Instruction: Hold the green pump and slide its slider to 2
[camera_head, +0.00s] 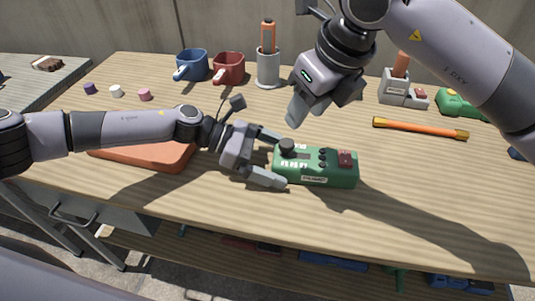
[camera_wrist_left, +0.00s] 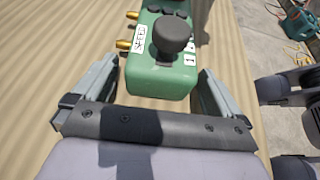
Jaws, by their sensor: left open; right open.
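The green pump (camera_head: 318,178) lies on the wooden table near its middle, with a black knob, small dark buttons, a red part and a white label on it. Its near end and black knob also show in the left wrist view (camera_wrist_left: 162,78). My left gripper (camera_head: 280,160) is open at the pump's left end, its fingers to either side of that end. In the left wrist view the gripper's fingers (camera_wrist_left: 160,92) stand apart from the pump's sides. My right gripper (camera_head: 293,112) hovers above and behind the pump; its finger gap is hard to see. I cannot make out the slider's setting.
An orange-brown tray (camera_head: 150,158) lies under my left arm. Blue mug (camera_head: 192,64), red mug (camera_head: 229,68) and a grey holder (camera_head: 268,72) stand at the back. An orange-handled bar (camera_head: 420,129) lies right. The table in front of the pump is clear.

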